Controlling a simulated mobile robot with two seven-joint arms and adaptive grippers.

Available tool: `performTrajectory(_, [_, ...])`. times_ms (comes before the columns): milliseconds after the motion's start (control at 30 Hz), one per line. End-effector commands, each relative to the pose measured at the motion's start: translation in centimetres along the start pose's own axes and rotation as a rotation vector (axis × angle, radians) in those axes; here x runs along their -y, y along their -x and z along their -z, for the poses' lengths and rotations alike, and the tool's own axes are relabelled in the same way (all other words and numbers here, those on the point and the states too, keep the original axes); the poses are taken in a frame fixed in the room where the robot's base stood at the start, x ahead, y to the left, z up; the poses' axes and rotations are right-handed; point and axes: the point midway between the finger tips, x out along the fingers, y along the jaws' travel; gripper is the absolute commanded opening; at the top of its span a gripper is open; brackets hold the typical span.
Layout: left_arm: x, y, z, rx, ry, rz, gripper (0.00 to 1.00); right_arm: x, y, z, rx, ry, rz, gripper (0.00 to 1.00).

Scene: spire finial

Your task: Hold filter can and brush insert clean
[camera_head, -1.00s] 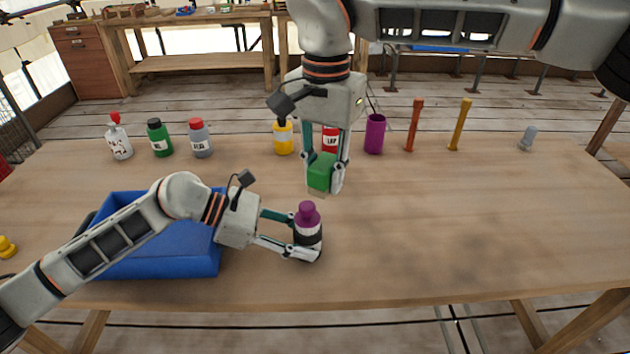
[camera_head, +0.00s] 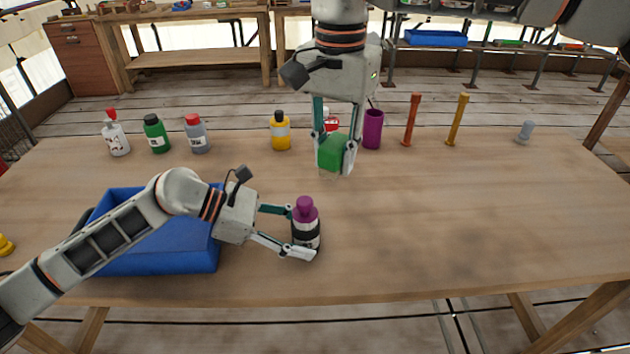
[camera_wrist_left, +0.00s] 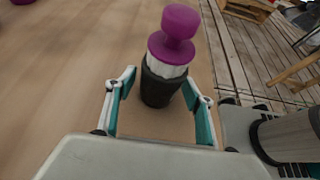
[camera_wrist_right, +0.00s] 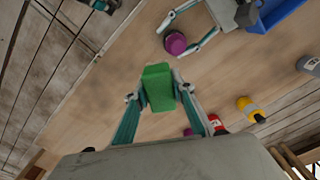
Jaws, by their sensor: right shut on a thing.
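The filter can (camera_head: 306,230), black and white with a purple knobbed top, stands upright on the table. It also shows in the left wrist view (camera_wrist_left: 160,85) and from above in the right wrist view (camera_wrist_right: 175,43). My left gripper (camera_head: 303,232) is open, with one finger on each side of the can. A gap shows beside the left finger in the left wrist view. My right gripper (camera_head: 336,158) is shut on a green block (camera_head: 332,152), seemingly the brush, held above the table behind the can. Its bristles are hard to make out.
A blue bin (camera_head: 165,250) stands left of the can, under my left arm. Several bottles, including a yellow one (camera_head: 281,131), line the back edge. A purple cup (camera_head: 373,130) and two upright posts (camera_head: 411,120) stand back right.

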Motion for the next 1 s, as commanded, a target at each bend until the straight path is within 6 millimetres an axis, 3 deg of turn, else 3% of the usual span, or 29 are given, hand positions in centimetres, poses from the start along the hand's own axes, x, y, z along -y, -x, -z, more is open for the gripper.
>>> performTrajectory(333, [0.0,0.1,0.0,0.0,0.0,0.0,0.59,0.0,0.0,0.0,0.0,0.0,0.0,0.07])
performTrajectory(467, [-0.1,1.0,0.0,-0.001,0.0,-0.002,0.59,0.0,0.0,0.0,0.0,0.0,0.0,0.07])
performTrajectory(1000, [-0.1,10.6,0.1,-0.002,0.0,-0.002,0.59,0.0,0.0,0.0,0.0,0.0,0.0,0.07])
